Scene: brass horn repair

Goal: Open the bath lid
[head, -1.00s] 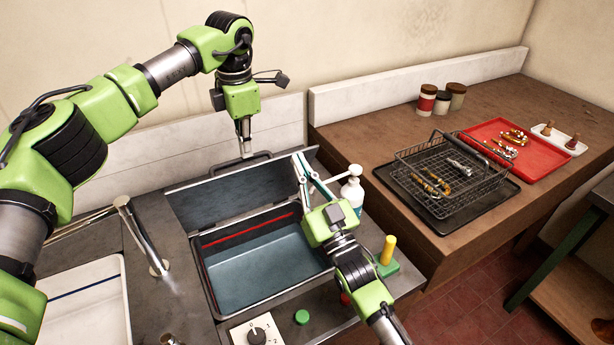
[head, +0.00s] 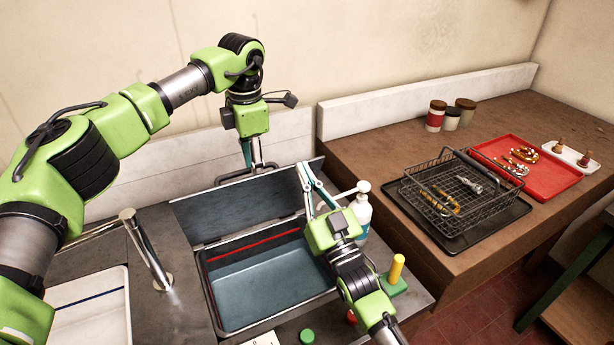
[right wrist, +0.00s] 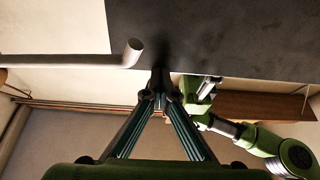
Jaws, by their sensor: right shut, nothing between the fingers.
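The bath (head: 270,272) is an open metal tank with a red line inside. Its dark grey lid (head: 235,207) stands raised along the rear edge, leaning back. A bar handle (head: 222,180) shows at the lid's top edge. My left gripper (head: 254,164) points down at this handle; I cannot tell whether its fingers are apart or closed on it. My right gripper (head: 304,168) is at the lid's right end, its fingers shut and empty. The right wrist view shows the fingertips (right wrist: 160,78) together close to a dark panel, apparently the lid (right wrist: 215,35); contact is unclear.
A pump bottle (head: 361,212) stands right of the bath, near my right gripper. A yellow peg on a green base (head: 396,280) is in front. A tap (head: 147,250) and white basin (head: 90,310) lie left. A wire basket (head: 455,205) and red tray (head: 540,175) sit on the right bench.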

